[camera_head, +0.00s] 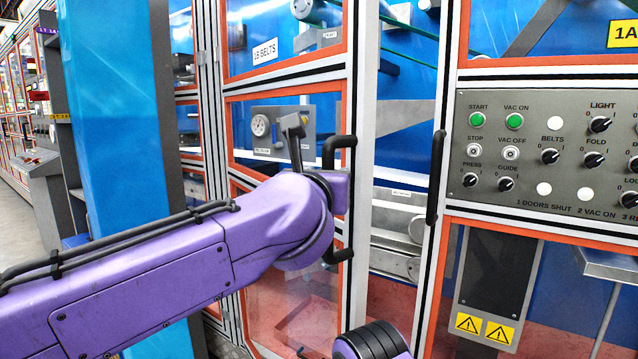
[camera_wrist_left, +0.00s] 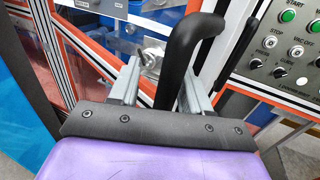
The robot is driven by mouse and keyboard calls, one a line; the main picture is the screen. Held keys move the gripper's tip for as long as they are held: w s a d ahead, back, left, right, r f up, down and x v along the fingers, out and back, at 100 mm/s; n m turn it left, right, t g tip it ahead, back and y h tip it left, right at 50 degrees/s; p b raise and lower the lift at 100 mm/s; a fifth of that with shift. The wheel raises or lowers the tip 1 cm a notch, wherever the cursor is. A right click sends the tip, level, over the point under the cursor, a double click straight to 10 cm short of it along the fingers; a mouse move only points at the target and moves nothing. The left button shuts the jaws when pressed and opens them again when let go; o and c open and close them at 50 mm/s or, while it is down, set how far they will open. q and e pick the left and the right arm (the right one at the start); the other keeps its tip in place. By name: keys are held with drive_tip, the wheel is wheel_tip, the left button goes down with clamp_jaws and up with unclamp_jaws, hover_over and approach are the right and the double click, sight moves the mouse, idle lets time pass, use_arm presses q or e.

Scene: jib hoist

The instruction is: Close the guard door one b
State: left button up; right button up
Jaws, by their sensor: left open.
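Guard door one b (camera_head: 265,52), labelled "1B BELTS", is an orange-edged clear panel. It stands ajar, with an open gap between its right edge and the post to the right. Its black bar handle (camera_head: 340,148) is on the right edge, partly hidden by my left wrist. In the left wrist view, the handle (camera_wrist_left: 186,45) rises between the two grey fingers of my left gripper (camera_wrist_left: 160,78). The gripper is open, with the handle nearer the right finger; I cannot tell whether they touch. My right gripper is not in view.
A control panel (camera_head: 545,150) with buttons and knobs is at the right. Another black handle (camera_head: 436,178) stands across the gap, left of this panel. A blue column (camera_head: 115,110) stands at the left, close behind my left arm. Blue-walled machinery shows through the gap.

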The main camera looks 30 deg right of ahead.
use_arm(q)
drive_tip(key=b+v, duration=0.2)
drive_tip(key=v, duration=0.7)
drive_tip(key=shift+s+a, duration=0.25)
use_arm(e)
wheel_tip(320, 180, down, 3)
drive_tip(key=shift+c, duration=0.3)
